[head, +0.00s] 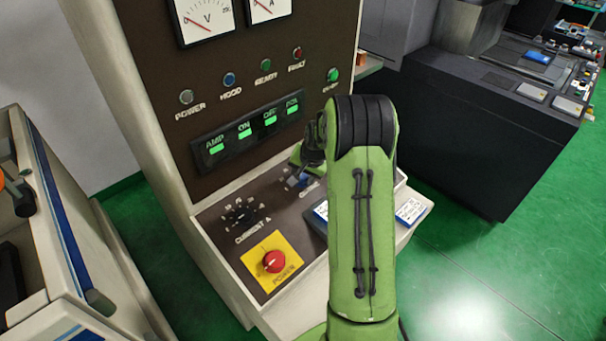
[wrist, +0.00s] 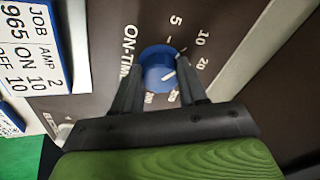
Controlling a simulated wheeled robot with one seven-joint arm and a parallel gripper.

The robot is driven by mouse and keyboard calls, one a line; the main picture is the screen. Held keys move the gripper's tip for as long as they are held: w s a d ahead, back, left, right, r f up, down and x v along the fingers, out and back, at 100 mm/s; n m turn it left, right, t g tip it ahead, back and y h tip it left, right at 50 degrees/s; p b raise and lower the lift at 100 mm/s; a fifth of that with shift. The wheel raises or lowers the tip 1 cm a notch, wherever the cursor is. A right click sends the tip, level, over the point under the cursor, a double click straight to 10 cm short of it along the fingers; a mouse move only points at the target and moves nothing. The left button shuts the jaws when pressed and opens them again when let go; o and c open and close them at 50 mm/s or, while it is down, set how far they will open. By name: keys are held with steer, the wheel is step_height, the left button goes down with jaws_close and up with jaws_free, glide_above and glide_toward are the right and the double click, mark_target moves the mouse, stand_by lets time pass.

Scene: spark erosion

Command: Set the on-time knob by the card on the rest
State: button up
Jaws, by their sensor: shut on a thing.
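The blue on-time knob (wrist: 158,62) sits on the brown panel beside the lettering "ON-TIM", its end hidden. My gripper (wrist: 159,72) is shut on it, one finger on each side. The knob's white mark points right, roughly towards the 20; the exact setting is unclear. Scale figures 5, 10 and 20 show; others are partly hidden by the fingers. In the head view my arm hides most of the knob and gripper.
The black current knob (head: 241,213) and red power button (head: 274,261) on a yellow plate are left of my arm. Another card (head: 410,211) lies at the right. Green displays (head: 245,131) and lamps are on the upright panel behind.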

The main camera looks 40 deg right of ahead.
steer(key=o, duration=1.1)
steer(key=shift+c, duration=0.2)
steer(key=v, duration=1.5)
steer(key=shift+s+r, duration=0.2)
steer(key=shift+r, duration=0.1)
